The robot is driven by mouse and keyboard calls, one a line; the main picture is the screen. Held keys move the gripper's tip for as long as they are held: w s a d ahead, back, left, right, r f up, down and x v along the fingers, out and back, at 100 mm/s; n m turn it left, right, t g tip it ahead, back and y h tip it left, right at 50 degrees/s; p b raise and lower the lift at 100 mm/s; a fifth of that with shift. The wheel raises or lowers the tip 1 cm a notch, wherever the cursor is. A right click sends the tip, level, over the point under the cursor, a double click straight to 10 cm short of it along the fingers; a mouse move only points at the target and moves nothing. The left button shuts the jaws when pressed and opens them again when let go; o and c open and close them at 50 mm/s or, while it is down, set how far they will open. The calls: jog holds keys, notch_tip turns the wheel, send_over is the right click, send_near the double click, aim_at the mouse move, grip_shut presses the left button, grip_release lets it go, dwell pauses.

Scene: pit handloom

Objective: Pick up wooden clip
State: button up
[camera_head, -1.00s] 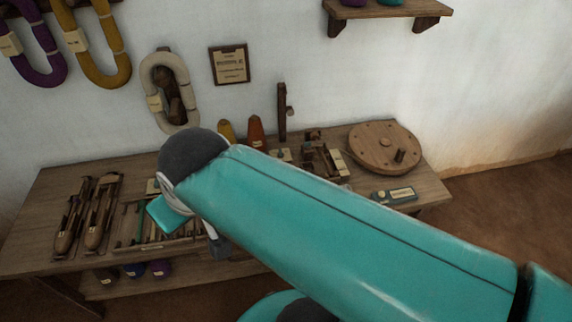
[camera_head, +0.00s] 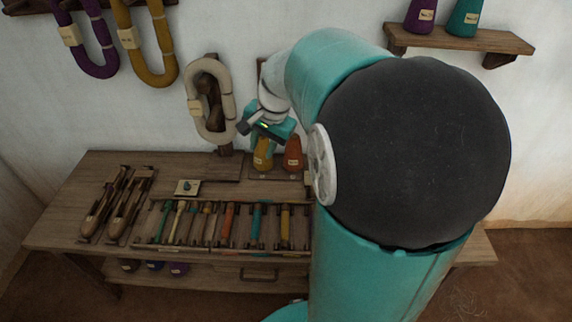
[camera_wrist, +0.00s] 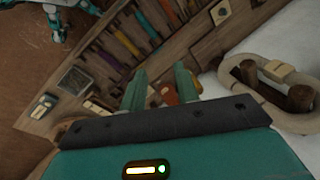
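I cannot make out a wooden clip for certain in either view. A slotted wooden tray (camera_head: 222,247) on the bench holds several slim pieces in green, orange, blue and yellow, too small to tell apart. The slots also show in the wrist view. My gripper (camera_head: 268,130) hangs above the back of the bench, near a yellow cone (camera_head: 263,155) and an orange cone (camera_head: 293,155). In the wrist view my gripper (camera_wrist: 160,85) has its two teal fingers apart, with the orange cone (camera_wrist: 168,95) seen beyond the gap. Nothing is held.
Two wooden shuttles (camera_head: 115,205) lie at the bench's left. A cream skein (camera_head: 208,100) hangs on the wall close to my gripper, and a shelf (camera_head: 460,42) is at upper right. My arm hides the bench's right side. The bench's back left is bare.

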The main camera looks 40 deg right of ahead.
jog(key=s+d+f+m+y, duration=0.1)
jog(key=d+f+m, duration=0.5)
jog(key=d+f, duration=0.55)
jog(key=d+f+m+y, duration=0.1)
jog(key=d+f+m, duration=0.7)
jog(key=d, duration=0.6)
jog(key=shift+n, duration=0.4)
jog(key=x, duration=0.6)
jog(key=s+x, duration=0.1)
jog(key=x, duration=0.2)
jog(key=shift+w+d+f, duration=0.15)
jog(key=shift+d+f, duration=0.1)
jog(key=shift+f, duration=0.35)
jog(key=x, duration=0.5)
jog(key=shift+w+a+f, duration=0.15)
jog(key=shift+a+f, duration=0.1)
grip_shut()
